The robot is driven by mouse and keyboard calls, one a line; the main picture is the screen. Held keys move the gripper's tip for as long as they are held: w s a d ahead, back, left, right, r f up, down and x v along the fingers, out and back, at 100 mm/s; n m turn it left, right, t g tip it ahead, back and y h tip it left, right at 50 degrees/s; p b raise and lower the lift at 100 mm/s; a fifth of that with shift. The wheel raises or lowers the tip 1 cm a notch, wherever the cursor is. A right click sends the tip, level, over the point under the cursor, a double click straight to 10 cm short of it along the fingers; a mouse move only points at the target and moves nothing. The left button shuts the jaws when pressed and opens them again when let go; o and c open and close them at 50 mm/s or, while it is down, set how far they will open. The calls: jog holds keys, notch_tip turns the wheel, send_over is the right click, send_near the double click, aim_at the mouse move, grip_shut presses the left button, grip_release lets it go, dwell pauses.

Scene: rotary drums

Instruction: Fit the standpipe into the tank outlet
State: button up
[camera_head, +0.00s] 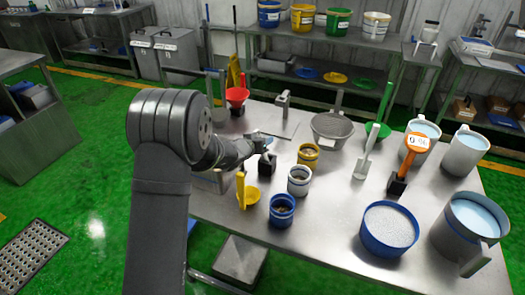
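My arm reaches in from the left over the steel table, and my gripper (262,144) is above its left half. The fingers are too small to tell open from shut. A thin dark rod (277,136) extends right from beside the gripper; I cannot tell whether it is held or whether it is the standpipe. A small black block (266,164) stands just below the gripper. A grey metal box (210,181) at the table's left edge is partly hidden by my arm; I cannot tell whether it is the tank. No outlet can be made out.
On the table (330,235), a yellow scoop (248,194), small pails (282,210) and a blue-rimmed tub (389,229) stand near the front. A grey sieve (331,128) is behind, with large jugs (467,227) at right. The front middle has bare room.

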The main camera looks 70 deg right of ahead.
jog(key=shift+d, duration=0.1)
grip_shut()
jog(key=shift+r, duration=0.1)
dwell(0.3)
notch_tip(320, 180, up, 17)
jog(key=w+d+m+g+y, duration=0.1)
jog(key=d+m+g+y, duration=0.1)
jog(key=m+g, duration=0.35)
jog(key=w+a+f+m+g+y, duration=0.5)
jog(key=w+a+f+m+y, duration=0.1)
jog(key=m, duration=0.5)
jog(key=shift+w+a+f+g+y, duration=0.3)
jog(key=shift+w+a+y, duration=0.5)
jog(key=shift+a, duration=0.45)
